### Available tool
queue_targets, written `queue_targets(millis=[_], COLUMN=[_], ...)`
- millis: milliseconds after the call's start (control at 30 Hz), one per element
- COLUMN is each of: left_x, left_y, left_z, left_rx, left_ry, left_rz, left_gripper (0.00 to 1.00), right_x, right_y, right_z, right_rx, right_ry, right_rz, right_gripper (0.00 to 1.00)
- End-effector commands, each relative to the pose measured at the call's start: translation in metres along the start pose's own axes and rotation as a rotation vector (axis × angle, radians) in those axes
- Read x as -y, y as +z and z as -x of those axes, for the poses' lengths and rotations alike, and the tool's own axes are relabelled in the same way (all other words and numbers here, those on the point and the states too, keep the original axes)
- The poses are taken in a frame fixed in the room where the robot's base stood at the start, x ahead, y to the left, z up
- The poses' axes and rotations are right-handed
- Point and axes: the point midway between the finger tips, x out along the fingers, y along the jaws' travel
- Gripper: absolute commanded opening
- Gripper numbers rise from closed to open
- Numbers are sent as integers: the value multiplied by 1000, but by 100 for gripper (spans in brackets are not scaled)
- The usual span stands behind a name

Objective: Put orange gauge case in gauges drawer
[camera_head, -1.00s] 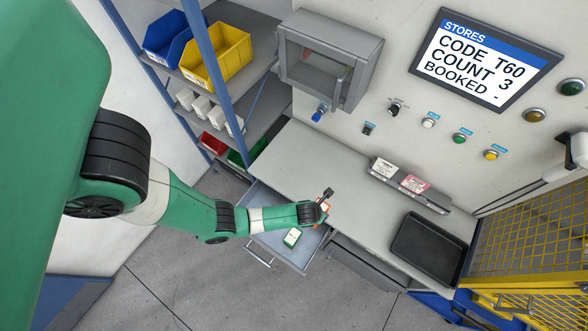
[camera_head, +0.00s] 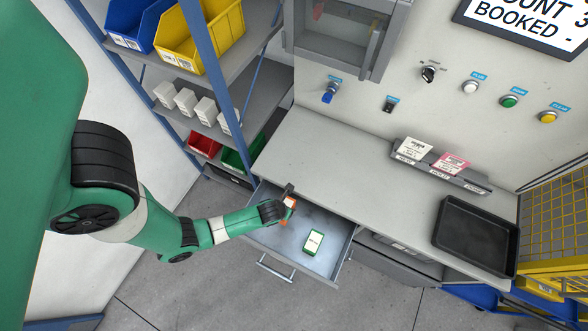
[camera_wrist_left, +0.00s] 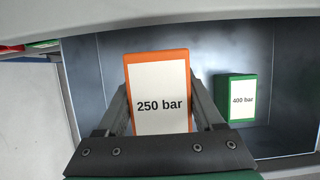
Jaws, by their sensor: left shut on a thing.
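The orange gauge case (camera_wrist_left: 158,55), with a white label reading "250 bar", is held between the two fingers of my left gripper (camera_wrist_left: 160,108). In the head view my left gripper (camera_head: 287,200) is over the left part of the open gauges drawer (camera_head: 335,250), and only a bit of the orange case (camera_head: 291,203) shows. In the wrist view the case is over the drawer (camera_wrist_left: 90,75); its lower part is hidden by the gripper. I cannot tell whether it touches the drawer floor. My right gripper is not in view.
A green case (camera_head: 313,242) labelled "400 bar" in the wrist view (camera_wrist_left: 237,98) lies in the drawer, right of the orange case. Free drawer floor lies between them. The worktop (camera_head: 320,165) is above the drawer, with a black tray (camera_head: 475,232) at right. A shelf with bins stands at left.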

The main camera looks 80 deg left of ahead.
Motion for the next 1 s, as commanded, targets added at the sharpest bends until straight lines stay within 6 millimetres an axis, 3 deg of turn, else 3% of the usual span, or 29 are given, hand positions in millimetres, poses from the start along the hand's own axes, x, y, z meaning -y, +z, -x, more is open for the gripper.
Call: queue_targets(millis=[33,300,567,767,833,1000], left_x=[0,0,0,0,0,0], left_y=[-11,-36,-35,0,-7,-6], left_z=[-28,-88,-96,-112,-122,-121], left_rx=[1,0,1,5,-1,0], left_ry=[0,0,0,0,1,0], left_rz=[0,0,2,6,-1,-1], left_gripper=[0,0,0,0,0,0], right_x=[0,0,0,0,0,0], right_y=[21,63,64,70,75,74], right_z=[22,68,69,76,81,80], right_rx=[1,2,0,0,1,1], right_ry=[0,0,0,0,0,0], right_rz=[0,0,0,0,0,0], right_gripper=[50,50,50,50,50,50])
